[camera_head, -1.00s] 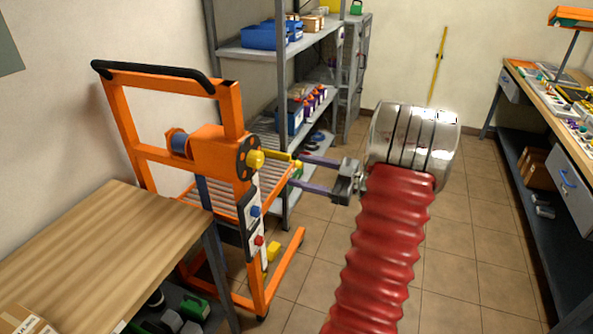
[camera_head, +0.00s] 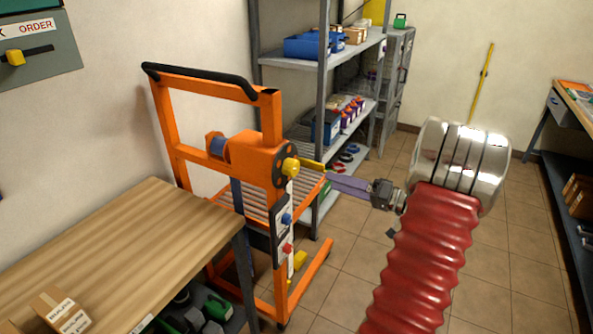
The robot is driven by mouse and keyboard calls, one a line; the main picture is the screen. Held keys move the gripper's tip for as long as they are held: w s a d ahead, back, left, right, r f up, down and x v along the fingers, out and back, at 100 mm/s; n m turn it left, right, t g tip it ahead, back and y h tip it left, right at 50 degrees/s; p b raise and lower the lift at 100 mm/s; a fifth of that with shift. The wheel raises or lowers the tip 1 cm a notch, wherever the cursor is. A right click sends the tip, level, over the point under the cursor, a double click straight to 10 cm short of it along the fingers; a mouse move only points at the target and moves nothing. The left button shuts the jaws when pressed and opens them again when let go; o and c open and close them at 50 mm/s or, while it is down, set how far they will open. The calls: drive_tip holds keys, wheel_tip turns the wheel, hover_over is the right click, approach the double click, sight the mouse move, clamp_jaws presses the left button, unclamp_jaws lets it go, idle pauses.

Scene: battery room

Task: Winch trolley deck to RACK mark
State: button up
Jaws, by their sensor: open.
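The orange winch trolley (camera_head: 167,125) stands upright left of centre, with a roller deck (camera_head: 255,192) low in its frame. Its winch has a dark round crank plate with a yellow hub (camera_head: 291,165) and a yellow crank handle (camera_head: 313,164) pointing right. A white strip with a blue marker (camera_head: 286,219) and a red marker (camera_head: 288,249) runs down the front post; its lettering is too small to read. My gripper (camera_head: 329,178) is open, its fingers pointing left with tips close to the handle's end. I cannot tell whether they touch it. The fingers overlap in this view.
A wooden bench (camera_head: 120,245) stands close in front of the trolley at left. A grey shelf rack (camera_head: 322,70) with blue bins (camera_head: 308,45) stands behind it. A workbench (camera_head: 578,112) is at right. Tiled floor (camera_head: 350,265) is clear between.

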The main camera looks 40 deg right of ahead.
sight(296, 169)
drive_tip(key=m, duration=2.2)
drive_tip(key=shift+m, duration=0.3)
drive_tip(key=x, duration=1.3)
drive_tip(key=shift+w, duration=0.4)
drive_tip(key=c, duration=1.1)
